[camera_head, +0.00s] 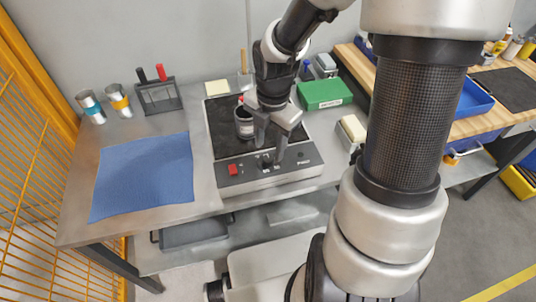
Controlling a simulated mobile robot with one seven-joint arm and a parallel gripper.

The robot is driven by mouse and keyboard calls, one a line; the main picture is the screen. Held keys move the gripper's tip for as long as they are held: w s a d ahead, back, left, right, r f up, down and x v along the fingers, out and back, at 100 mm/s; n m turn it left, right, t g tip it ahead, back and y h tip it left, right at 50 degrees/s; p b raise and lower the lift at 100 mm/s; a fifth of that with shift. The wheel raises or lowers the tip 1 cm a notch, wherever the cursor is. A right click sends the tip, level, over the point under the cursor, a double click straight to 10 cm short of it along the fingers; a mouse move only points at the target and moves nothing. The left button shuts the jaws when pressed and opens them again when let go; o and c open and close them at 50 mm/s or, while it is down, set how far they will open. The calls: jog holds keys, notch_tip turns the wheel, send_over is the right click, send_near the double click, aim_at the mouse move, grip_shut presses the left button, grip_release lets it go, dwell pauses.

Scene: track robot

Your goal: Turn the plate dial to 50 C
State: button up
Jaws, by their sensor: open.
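The hot plate (222,149) has a black top and a grey front panel with a red switch (233,169). The dial (266,164) is a small dark knob near the middle of the front panel, partly hidden by my gripper. Its pointer and markings are too small to read. My gripper (269,158) points down over the front panel, with its open fingers to the left and right around the dial's position. I cannot tell whether the fingers touch the dial. A dark container with a label (243,123) stands on the plate's top, behind and left of my gripper.
A blue cloth (142,177) covers the left of the metal bench (85,212). Two banded cans (90,107) and a dark rack (158,97) stand at the back left. A green box (323,95) and a pale block (352,129) are to the plate's right.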

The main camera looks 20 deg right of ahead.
aim_at(269, 158)
jog(key=shift+w+f+b, duration=0.1)
jog(key=shift+f+b, duration=0.4)
jog(key=shift+f, duration=1.65)
jog(key=shift+c, duration=0.5)
jog(key=c, duration=0.9)
jog(key=shift+c, duration=0.2)
